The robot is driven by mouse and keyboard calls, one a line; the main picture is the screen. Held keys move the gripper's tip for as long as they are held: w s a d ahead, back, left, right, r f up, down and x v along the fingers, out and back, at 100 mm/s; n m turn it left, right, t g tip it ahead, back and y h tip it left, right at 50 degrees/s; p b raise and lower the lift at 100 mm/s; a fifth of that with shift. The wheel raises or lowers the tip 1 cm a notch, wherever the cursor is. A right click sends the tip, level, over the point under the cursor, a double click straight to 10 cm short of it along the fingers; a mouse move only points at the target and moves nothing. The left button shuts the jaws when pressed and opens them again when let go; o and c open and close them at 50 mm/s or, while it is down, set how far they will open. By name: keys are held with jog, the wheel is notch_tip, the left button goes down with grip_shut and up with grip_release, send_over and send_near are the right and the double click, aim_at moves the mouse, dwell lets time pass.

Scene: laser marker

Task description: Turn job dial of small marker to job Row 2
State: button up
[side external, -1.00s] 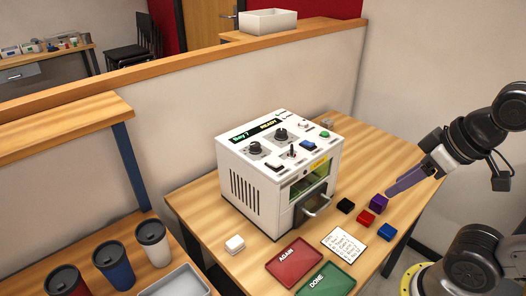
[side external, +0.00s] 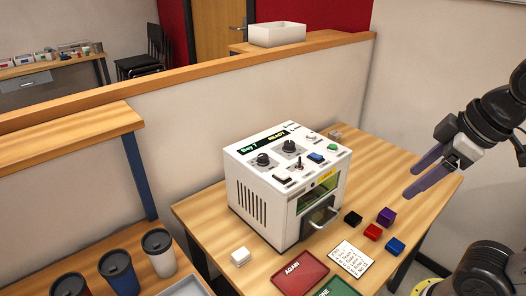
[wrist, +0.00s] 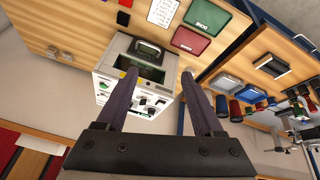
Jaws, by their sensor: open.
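The small white marker (side external: 262,205) stands on the wooden table, its display reading "Bay 7" and "READY". Its top carries two round black dials (side external: 263,159) (side external: 289,147), a small lever, and blue and green buttons. The dial labels are too small to read, so I cannot tell which is the job dial or where it points. My gripper (side external: 412,180) is open and empty, in the air right of the marker and apart from it. In the wrist view, the marker (wrist: 110,82) appears upside down beyond my gripper's two fingers (wrist: 158,74), partly hidden by one.
Black, red, purple (side external: 386,216) and blue blocks lie at the marker's front right, near a printed card (side external: 352,258). Red AGAIN (side external: 300,272) and green DONE (side external: 338,288) trays lie in front. A low wall stands behind. The air above the marker is clear.

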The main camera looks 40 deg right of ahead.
jog(key=w+r+n+g, duration=0.1)
jog(key=w+r+n, duration=0.3)
jog(key=w+r, duration=0.55)
jog(key=w+a+r+n+g, duration=0.2)
jog(key=w+r+n, duration=0.3)
jog(key=w, duration=0.4)
jog(key=n+g, duration=0.1)
jog(key=g, duration=0.1)
send_over(263, 155)
notch_tip(263, 155, down, 9)
notch_tip(263, 155, down, 14)
grip_shut()
